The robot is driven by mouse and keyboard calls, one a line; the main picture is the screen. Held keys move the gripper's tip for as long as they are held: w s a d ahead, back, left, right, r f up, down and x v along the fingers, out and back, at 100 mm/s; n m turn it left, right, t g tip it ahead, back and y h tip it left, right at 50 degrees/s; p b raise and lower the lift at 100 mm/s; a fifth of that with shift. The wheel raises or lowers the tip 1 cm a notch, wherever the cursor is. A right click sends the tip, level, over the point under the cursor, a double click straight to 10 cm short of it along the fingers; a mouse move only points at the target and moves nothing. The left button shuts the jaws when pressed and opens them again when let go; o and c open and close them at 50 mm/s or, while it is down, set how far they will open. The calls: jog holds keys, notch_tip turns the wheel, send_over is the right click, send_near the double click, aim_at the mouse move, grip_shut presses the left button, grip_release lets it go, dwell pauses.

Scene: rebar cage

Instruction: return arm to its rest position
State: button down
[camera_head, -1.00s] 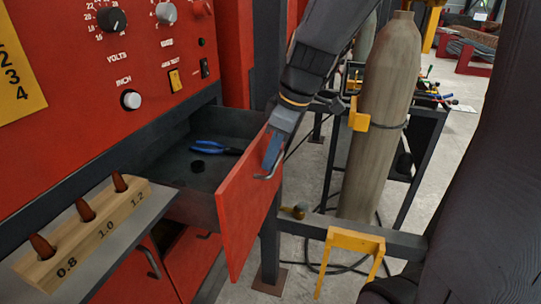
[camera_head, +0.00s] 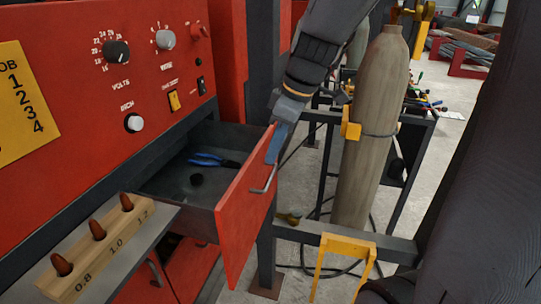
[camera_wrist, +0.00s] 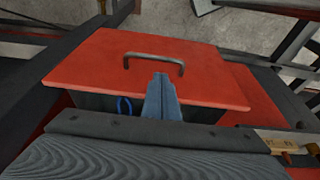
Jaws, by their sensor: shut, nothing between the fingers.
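My gripper (camera_head: 277,143) is shut and empty. In the head view it hangs at the outer face of the open drawer's red front (camera_head: 246,205), near the top edge and close to the drawer handle (camera_head: 265,180). In the wrist view the closed fingers (camera_wrist: 161,97) point toward the handle (camera_wrist: 153,57), with their tips just short of it in the picture. I cannot tell whether they touch the drawer front.
The open drawer holds blue-handled pliers (camera_head: 213,160) and a small black round piece (camera_head: 197,180). A wooden block (camera_head: 100,255) with several copper-coloured tips stands on a shelf at left. A gas cylinder (camera_head: 370,130) and a yellow bracket (camera_head: 345,250) stand to the right.

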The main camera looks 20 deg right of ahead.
jog(key=s+f+m+h+b, duration=0.1)
jog(key=s+f+m, duration=0.3)
jog(key=f, duration=0.4)
jog(key=s+d+f+m+h+b, duration=0.1)
jog(key=s+f+m+h+b, duration=0.1)
jog(key=s+f+m+b, duration=0.2)
notch_tip(320, 180, down, 4)
jog(key=m, duration=0.3)
jog(key=shift+d+g, duration=0.2)
jog(key=shift+g, duration=0.1)
jog(key=shift+s, duration=0.1)
dwell(0.5)
